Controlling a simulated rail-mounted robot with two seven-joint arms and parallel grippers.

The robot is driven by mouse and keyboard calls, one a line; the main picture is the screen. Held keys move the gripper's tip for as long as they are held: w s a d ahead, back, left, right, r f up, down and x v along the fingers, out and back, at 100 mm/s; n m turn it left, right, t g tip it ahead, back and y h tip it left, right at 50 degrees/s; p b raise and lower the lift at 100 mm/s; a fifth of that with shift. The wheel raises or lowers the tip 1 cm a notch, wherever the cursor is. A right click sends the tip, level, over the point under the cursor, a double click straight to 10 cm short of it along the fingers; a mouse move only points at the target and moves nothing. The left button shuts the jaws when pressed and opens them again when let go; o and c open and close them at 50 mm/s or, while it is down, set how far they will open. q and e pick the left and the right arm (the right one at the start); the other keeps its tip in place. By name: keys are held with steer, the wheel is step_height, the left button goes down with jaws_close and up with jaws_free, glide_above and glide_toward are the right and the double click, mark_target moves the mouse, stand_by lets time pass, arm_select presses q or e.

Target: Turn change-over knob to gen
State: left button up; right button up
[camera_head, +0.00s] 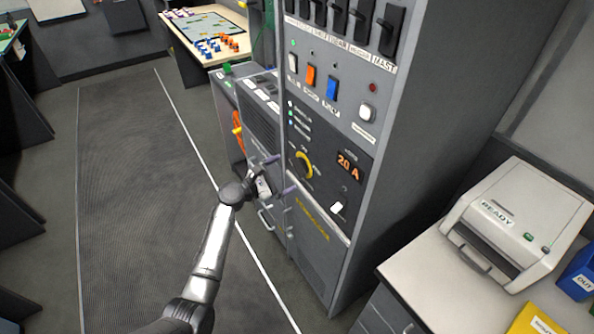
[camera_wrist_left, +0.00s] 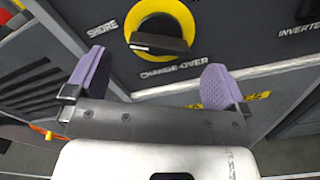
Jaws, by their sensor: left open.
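The change-over knob (camera_head: 304,165) is on the lower front panel of the grey cabinet, a black handle on a yellow disc. In the left wrist view the knob (camera_wrist_left: 160,36) is at the top centre, above the label CHANGE-OVER, with SHORE to its left. Its black bar lies nearly level across the disc; which label it points to I cannot tell. No GEN label is readable. My left gripper (camera_head: 280,175) is open and empty in front of the panel, just left of and below the knob. Its purple fingers (camera_wrist_left: 155,80) stand wide apart below the knob, not around it.
Coloured switches (camera_head: 310,75) sit above. A counter (camera_head: 440,275) with a printer-like machine (camera_head: 515,225) stands at right. Open floor lies left of the cabinet.

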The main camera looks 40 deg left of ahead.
mark_target(295, 169)
arm_select(q)
steer(key=shift+b+x, duration=0.45)
steer(key=shift+x, duration=2.2)
steer(key=c, duration=0.9)
